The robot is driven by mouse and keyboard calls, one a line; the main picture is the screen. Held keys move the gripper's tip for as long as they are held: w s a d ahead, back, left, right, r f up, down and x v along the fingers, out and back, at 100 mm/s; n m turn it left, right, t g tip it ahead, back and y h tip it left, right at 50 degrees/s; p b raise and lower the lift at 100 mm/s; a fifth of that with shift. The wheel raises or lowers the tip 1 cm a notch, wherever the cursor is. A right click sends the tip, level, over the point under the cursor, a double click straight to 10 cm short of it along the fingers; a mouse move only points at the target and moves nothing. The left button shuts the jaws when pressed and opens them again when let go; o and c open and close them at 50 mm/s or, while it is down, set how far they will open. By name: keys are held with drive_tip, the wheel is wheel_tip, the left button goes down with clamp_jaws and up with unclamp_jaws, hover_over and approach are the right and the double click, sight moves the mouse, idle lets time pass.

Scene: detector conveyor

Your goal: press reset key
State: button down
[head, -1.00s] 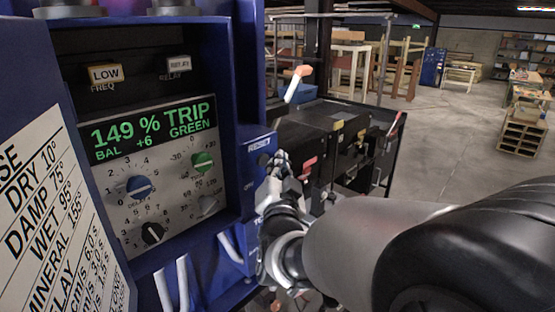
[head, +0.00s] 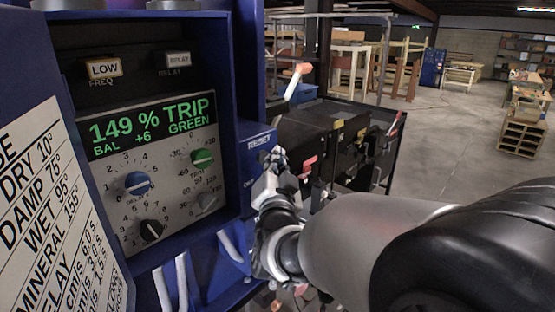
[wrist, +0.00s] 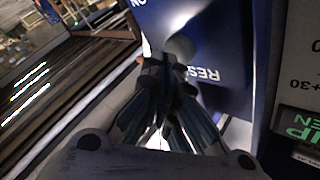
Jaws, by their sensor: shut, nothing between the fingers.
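The RESET label (head: 259,142) is on the blue side box beside the control panel. In the wrist view a round grey key (wrist: 181,47) sits on the blue face beside the upside-down RESET lettering (wrist: 206,74). My gripper (head: 273,158) is at that box in the head view and hides the key there. In the wrist view my gripper (wrist: 166,66) is shut and empty, its fingertips just short of or at the key's edge. I cannot tell whether they touch it.
The display (head: 150,126) reads 149 %, TRIP, BAL +6, GREEN. Pale levers (head: 180,280) stick out below. A black machine (head: 310,135) with coloured handles stands behind my gripper.

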drive_tip(key=shift+w+a, duration=0.3)
drive_tip(key=shift+a, duration=0.1)
idle(0.8)
drive_tip(key=shift+s+d+b, duration=0.1)
drive_tip(key=shift+d+b, duration=0.05)
drive_tip(key=shift+b, duration=0.3)
drive_tip(key=shift+s+d+b, duration=0.5)
drive_tip(key=shift+d, duration=0.1)
drive_tip(key=shift+s+d+b, duration=0.75)
drive_tip(key=shift+s+d, duration=0.05)
drive_tip(key=shift+d, duration=0.2)
drive_tip(key=shift+s+d+b, duration=0.7)
drive_tip(key=shift+s+d, duration=0.05)
drive_tip(key=shift+d, duration=0.25)
